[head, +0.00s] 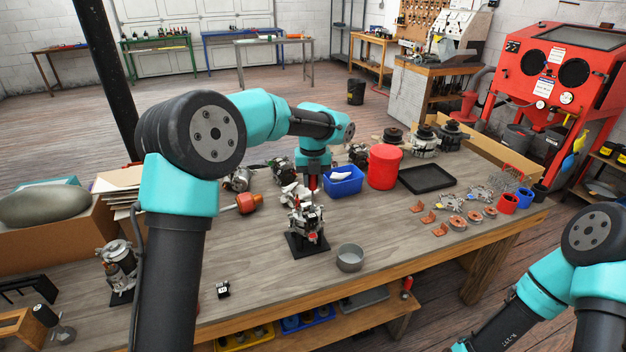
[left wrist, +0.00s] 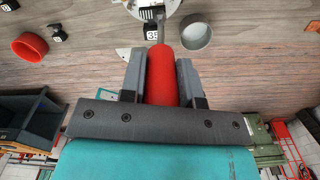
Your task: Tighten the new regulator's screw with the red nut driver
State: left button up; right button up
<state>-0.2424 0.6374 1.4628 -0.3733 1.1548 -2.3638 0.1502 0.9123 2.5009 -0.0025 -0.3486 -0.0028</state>
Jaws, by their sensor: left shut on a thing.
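My left gripper (head: 312,185) is over the alternator on the bench, pointing down. In the left wrist view its two grey fingers (left wrist: 161,75) are shut on the red handle of the nut driver (left wrist: 162,78). The driver's far end points at a small black part with a white label (left wrist: 153,34), which looks like the regulator on the alternator (left wrist: 172,7). Whether the tip touches a screw cannot be told; the screw is not visible. In the head view the alternator (head: 309,222) stands on a black base (head: 306,246). My right gripper is out of view.
A grey bowl (head: 350,258) stands just right of the alternator. A blue bin (head: 343,184), a red canister (head: 384,166) and a black tray (head: 427,179) are behind it. A small black block (head: 222,289) lies near the front edge. The bench front right of the bowl is clear.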

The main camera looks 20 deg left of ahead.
pick_arm(q)
jog(key=shift+m, duration=0.8)
jog(key=shift+m, duration=1.4)
jog(key=shift+r, duration=0.2)
jog(key=shift+r, duration=0.35)
